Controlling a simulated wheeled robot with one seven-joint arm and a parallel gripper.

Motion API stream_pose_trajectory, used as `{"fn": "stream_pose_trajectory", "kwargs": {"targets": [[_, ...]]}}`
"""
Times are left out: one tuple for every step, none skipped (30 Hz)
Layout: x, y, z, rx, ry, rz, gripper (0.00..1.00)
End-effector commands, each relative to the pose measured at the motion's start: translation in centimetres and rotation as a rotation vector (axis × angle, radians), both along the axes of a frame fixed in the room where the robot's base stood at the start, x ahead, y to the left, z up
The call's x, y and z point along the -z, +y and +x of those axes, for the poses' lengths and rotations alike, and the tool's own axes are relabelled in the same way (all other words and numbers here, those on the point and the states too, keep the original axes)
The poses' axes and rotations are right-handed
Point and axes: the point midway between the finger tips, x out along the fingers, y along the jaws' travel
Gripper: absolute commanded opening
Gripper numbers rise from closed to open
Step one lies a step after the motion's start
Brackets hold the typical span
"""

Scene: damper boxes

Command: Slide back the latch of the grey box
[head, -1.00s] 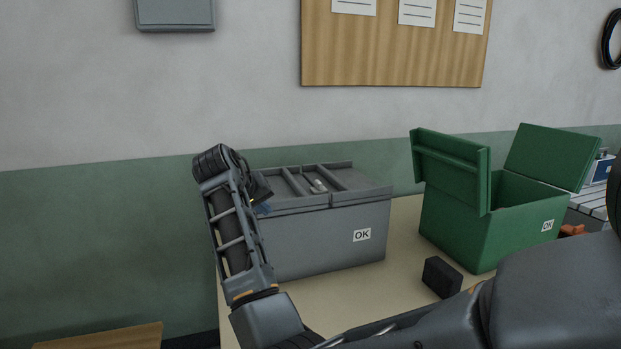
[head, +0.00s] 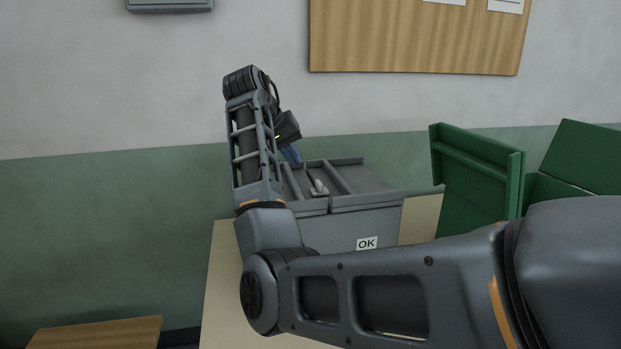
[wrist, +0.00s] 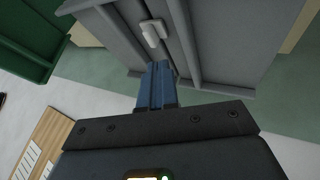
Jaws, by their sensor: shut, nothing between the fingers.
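The grey box (head: 345,222) stands on the table with its two lid flaps closed and an OK label on its front. Its latch (head: 319,187), a small light grey piece, sits on top at the seam between the flaps. The latch also shows in the wrist view (wrist: 152,32), near the top. My gripper (head: 294,160) is above the left part of the lid, to the left of the latch. In the wrist view its blue fingers (wrist: 157,70) are together and empty, pointing toward the latch, with a small gap in the picture. Whether they touch the lid is unclear.
A green box (head: 478,185) with both flaps raised stands to the right on the table. My arm crosses the front and hides much of the table (head: 222,290). A wooden surface (head: 95,335) is at the lower left. A noticeboard (head: 410,40) hangs on the wall.

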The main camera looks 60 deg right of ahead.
Motion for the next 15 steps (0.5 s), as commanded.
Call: {"fn": "stream_pose_trajectory", "kwargs": {"targets": [[0.0, 0.0, 0.0, 0.0, 0.0, 0.0, 0.0], [0.1, -0.1, 0.0, 0.0, 0.0, 0.0, 0.0], [0.2, -0.1, 0.0, 0.0, 0.001, -0.001, 0.0], [0.3, -0.2, -0.1, 0.001, 0.001, 0.0, 0.0], [0.5, -0.4, -0.1, 0.0, 0.002, 0.001, 0.0], [0.8, -0.6, -0.2, 0.001, 0.003, 0.002, 0.0], [1.1, -0.8, -0.2, 0.001, 0.003, 0.001, 0.0], [1.4, -1.1, -0.3, 0.001, 0.003, 0.001, 0.0], [1.9, -1.5, -0.3, 0.001, 0.003, 0.002, 0.0], [2.4, -1.7, -0.4, 0.001, 0.003, 0.002, 0.0], [2.8, -2.1, -0.5, 0.001, 0.003, 0.001, 0.0], [3.4, -2.5, -0.6, 0.003, 0.003, 0.002, 0.0], [3.8, -2.9, -0.7, 0.002, 0.004, 0.002, 0.0], [4.2, -3.2, -0.7, 0.001, 0.003, 0.001, 0.0], [4.7, -3.6, -0.7, 0.001, 0.003, 0.002, 0.0]]}}
